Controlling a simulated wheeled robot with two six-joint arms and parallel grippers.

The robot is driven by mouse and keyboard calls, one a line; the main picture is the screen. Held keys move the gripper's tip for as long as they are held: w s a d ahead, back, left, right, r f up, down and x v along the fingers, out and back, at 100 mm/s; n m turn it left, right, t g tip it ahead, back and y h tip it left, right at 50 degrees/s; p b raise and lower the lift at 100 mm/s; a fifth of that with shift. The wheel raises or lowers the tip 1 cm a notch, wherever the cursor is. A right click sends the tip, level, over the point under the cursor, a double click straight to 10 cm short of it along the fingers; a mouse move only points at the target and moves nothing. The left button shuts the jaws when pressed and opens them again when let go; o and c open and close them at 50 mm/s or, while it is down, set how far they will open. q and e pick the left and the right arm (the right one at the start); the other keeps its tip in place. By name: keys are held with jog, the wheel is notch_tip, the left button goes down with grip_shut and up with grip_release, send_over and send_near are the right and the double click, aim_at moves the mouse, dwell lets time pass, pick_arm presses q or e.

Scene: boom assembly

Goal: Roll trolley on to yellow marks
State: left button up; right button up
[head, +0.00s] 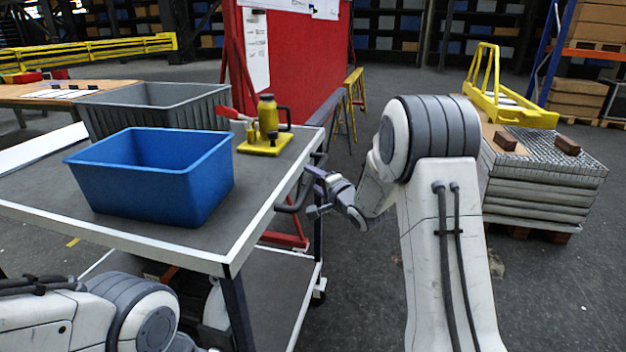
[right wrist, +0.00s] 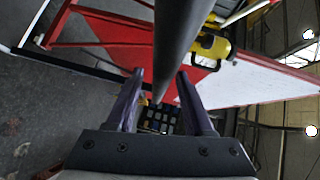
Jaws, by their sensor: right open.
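The trolley (head: 262,196) has a dark grey top with a white edge, a lower shelf, dark legs and castors. Its dark push handle (head: 292,198) is on the right side. My right gripper (head: 312,193) is at this handle, with its fingers pointing left. In the right wrist view, the right gripper (right wrist: 160,78) is open, and a dark round bar (right wrist: 180,40) runs between its fingers; I cannot tell if they touch. A short yellow mark (head: 73,242) shows on the floor left of the trolley. Of my left arm, only links show at the lower left.
On the trolley stand a blue bin (head: 150,185), a grey bin (head: 150,105) and a yellow tool stand (head: 265,138). A red board (head: 300,60) stands behind. A stacked pallet (head: 545,190) is at right. Open floor lies between.

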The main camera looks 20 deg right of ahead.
grip_shut()
jog(key=shift+f, duration=0.1)
dwell(1.3)
